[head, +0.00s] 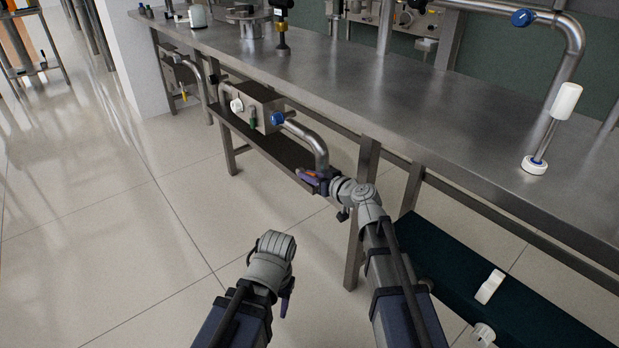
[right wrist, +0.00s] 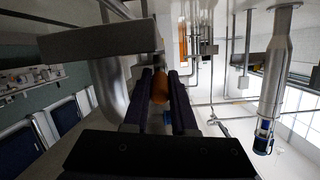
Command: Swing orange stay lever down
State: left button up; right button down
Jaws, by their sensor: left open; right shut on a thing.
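The orange stay lever (head: 309,172) shows as a small orange bit at the lower end of the bent steel pipe under the bench. My right gripper (head: 317,177) is there, its purple fingers around it. In the right wrist view, my right gripper (right wrist: 164,78) is shut on the orange lever (right wrist: 160,87), whose rounded end shows between the two dark fingers. The rest of the lever is hidden. My left gripper (head: 287,297) is lower in the head view, away from the bench, over the floor, with nothing seen in it.
A steel box with knobs (head: 258,107) sits on the low shelf, left of the bent pipe (head: 310,140). The steel bench top (head: 400,110) runs above, and its leg (head: 358,225) stands close to my right arm. A dark green belt (head: 470,270) lies at lower right. Open floor is at left.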

jog(key=c, duration=0.7)
grip_release()
jog(key=shift+p+v, duration=1)
jog(key=shift+v, duration=2.9)
